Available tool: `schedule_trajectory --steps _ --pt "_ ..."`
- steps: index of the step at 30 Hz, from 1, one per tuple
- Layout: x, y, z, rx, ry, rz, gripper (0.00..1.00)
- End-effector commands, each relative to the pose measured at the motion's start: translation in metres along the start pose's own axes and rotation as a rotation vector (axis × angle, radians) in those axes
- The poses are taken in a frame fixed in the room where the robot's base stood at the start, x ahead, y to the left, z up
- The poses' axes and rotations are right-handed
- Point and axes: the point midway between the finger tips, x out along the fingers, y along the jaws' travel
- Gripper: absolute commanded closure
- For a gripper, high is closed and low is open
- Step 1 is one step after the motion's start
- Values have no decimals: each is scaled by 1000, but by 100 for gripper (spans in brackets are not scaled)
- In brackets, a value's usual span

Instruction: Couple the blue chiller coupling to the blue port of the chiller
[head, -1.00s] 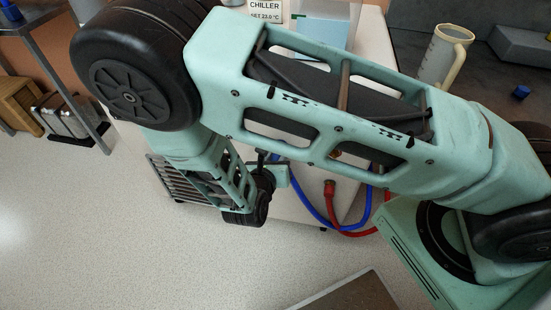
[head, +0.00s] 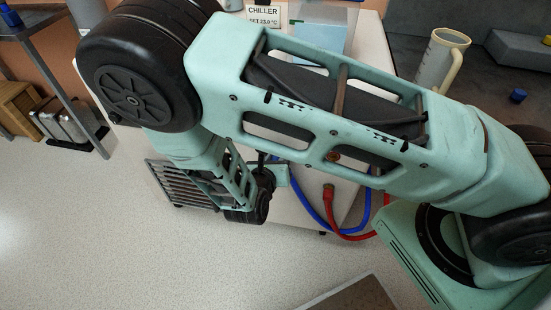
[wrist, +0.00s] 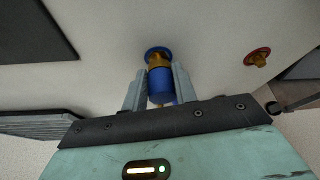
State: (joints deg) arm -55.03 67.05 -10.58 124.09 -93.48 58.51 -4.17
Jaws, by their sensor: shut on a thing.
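The white chiller (head: 344,205) stands behind my arm, its label reading CHILLER. In the wrist view its blue port (wrist: 157,52), a blue ring with a brass nozzle, is straight ahead of my gripper (wrist: 159,82). My gripper is shut on the blue coupling (wrist: 160,86), one finger on each side. The coupling is lined up with the port, its front end at the brass nozzle; I cannot tell whether it is fully seated. In the head view my arm hides most of the gripper and the port. A blue hose (head: 316,207) hangs in a loop below.
A red port (wrist: 257,57) sits right of the blue one. A red coupling (head: 328,193) with a red hose (head: 350,237) hangs beside the blue hose. A jug (head: 440,60) stands on the grey surface at the right.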

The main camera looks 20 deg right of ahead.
Motion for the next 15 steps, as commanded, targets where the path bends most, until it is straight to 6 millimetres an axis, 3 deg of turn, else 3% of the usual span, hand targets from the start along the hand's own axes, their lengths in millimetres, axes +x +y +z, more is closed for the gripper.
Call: schedule_trajectory --steps 13,14,15 --pt "14 0 6 2 -1 -2 100" --pt "13 0 6 2 -1 -1 64" --pt "13 0 6 2 -1 -1 53"
